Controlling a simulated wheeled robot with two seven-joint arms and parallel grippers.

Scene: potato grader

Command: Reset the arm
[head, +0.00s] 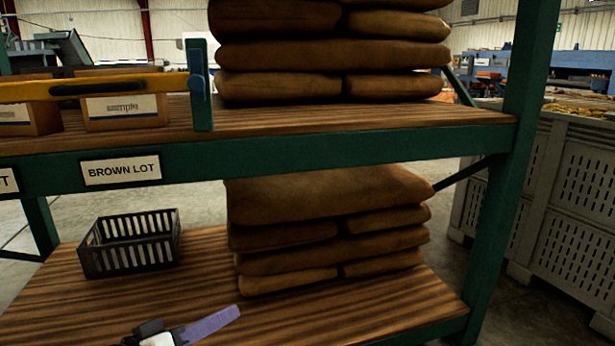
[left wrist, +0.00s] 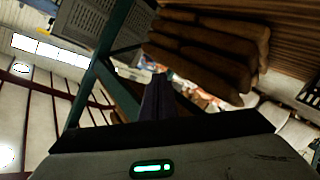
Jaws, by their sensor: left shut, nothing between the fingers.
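My left gripper (head: 213,324) is at the bottom of the head view, in front of the lower shelf (head: 72,312). Its purple fingers are shut with nothing between them and point to the right. In the left wrist view the shut fingers (left wrist: 158,97) point toward the green rack post and the stacked sacks (left wrist: 205,50), tilted in that view. My right gripper is not in view.
Brown sacks are stacked on the lower shelf (head: 330,225) and upper shelf (head: 335,55). Cardboard boxes (head: 122,108) sit above. Grey bins (head: 570,190) stand right of the green post (head: 510,170).

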